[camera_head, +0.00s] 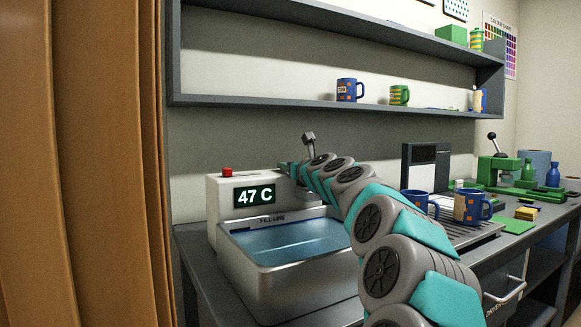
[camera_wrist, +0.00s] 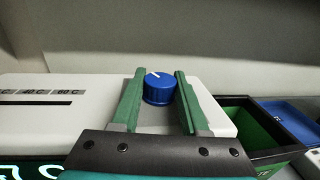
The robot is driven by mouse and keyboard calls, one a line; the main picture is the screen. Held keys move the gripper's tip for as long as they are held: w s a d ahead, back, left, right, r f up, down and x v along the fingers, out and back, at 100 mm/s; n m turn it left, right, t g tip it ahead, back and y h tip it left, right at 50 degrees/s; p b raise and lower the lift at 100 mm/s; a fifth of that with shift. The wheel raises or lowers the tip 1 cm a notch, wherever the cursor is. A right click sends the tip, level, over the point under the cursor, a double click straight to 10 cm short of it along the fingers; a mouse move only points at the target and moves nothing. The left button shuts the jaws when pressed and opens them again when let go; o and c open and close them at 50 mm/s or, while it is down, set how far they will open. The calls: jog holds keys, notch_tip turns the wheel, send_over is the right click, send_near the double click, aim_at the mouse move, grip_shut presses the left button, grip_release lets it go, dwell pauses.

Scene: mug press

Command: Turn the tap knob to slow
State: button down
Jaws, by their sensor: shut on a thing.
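The tap knob (camera_wrist: 158,92) is a round blue dial with a white pointer line, on top of the white bath housing (camera_head: 213,192). In the wrist view its pointer is toward the far side and slightly left. My gripper (camera_wrist: 160,76) has its two green fingers on either side of the knob and is shut on it. In the head view my gripper (camera_head: 288,168) is at the top right of the housing; the knob is hidden there. The metal tap (camera_head: 309,142) rises behind my wrist. No slow marking is readable.
A water-filled basin (camera_head: 290,272) stands in front of the housing, whose display (camera_head: 254,194) reads 47 C. A red button (camera_head: 227,172) is on top. Blue mugs (camera_head: 418,201) stand on the rack to the right. A shelf (camera_head: 260,101) runs above.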

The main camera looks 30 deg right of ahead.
jog(key=shift+r+m+h, duration=0.2)
jog(key=shift+m+h, duration=0.5)
jog(key=shift+h, duration=0.4)
jog(key=shift+m+g+h, duration=0.3)
jog(key=shift+g+h, duration=0.1)
jog(key=shift+c, duration=2.1)
grip_release()
jog(key=shift+f, duration=0.15)
jog(key=shift+s, duration=0.15)
jog(key=v, duration=0.7)
jog(key=shift+s+a, duration=0.15)
jog(key=shift+s, duration=0.15)
